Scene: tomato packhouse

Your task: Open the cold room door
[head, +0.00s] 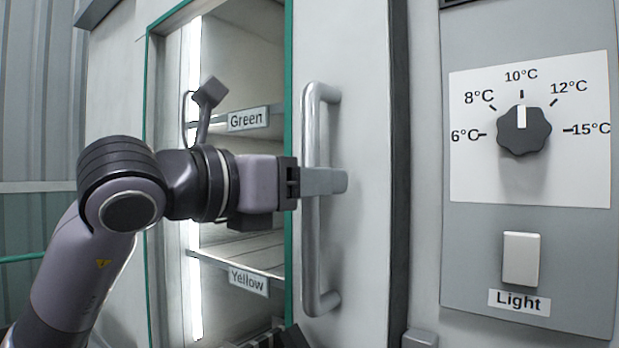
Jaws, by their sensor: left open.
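The cold room door (355,60) is a pale panel with a green-edged window, and it looks shut against the dark seal at its right edge. Its vertical metal bar handle (312,270) is fixed to the door right of the window. My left gripper (325,182) comes in from the left and is at the handle's middle. One finger crosses in front of the bar; the other finger is hidden, so I cannot tell whether they touch it. A dark part at the bottom edge may belong to my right gripper (285,338); its fingers do not show clearly.
Right of the door a grey panel (470,270) carries a temperature dial (524,130) pointing to 10°C and a white light switch (521,258). Through the window, shelves labelled Green (248,119) and Yellow (248,280) show. A corrugated wall (40,90) stands at left.

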